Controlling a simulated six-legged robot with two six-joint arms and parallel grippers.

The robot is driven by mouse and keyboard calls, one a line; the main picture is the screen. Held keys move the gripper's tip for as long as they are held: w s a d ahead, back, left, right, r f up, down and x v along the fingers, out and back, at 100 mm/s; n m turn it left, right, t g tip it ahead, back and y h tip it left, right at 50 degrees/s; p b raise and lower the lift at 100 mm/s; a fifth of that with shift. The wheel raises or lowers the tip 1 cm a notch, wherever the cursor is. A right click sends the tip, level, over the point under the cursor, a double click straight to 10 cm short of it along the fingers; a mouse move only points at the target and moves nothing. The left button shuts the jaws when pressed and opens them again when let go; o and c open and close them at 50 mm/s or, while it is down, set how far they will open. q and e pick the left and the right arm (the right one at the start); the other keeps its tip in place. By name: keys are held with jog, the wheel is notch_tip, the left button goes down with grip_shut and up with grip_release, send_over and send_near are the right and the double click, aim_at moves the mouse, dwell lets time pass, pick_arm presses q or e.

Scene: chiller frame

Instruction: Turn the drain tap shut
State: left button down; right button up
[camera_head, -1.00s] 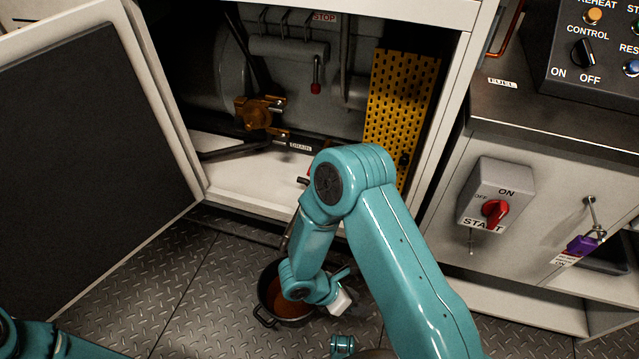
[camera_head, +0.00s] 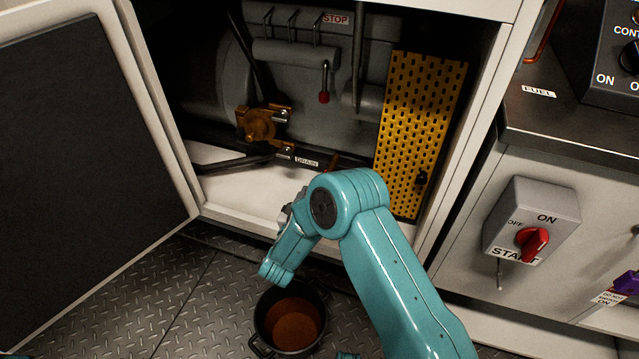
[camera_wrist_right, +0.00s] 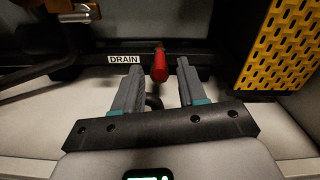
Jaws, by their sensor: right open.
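The drain tap's red handle (camera_wrist_right: 159,66) shows in the right wrist view, just right of the DRAIN label (camera_wrist_right: 124,59). It points out toward the camera. My right gripper (camera_wrist_right: 160,80) is open, with one finger on each side of the handle in the picture and a gap on both sides. I cannot tell whether the fingertips reach level with it. A dark curved spout (camera_wrist_right: 153,101) shows below the handle. In the head view a little of the red handle (camera_head: 333,162) shows above my right arm, which hides the rest. My left gripper is out of view.
A black pot (camera_head: 262,318) with brown liquid stands on the floor below the cabinet. A yellow perforated guard (camera_head: 420,120) is right of the tap, an orange-brown valve (camera_head: 258,125) left of it. The cabinet door (camera_head: 80,150) is open on the left.

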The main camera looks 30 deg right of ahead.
jog(key=b+x, duration=0.1)
jog(key=x, duration=0.5)
grip_shut()
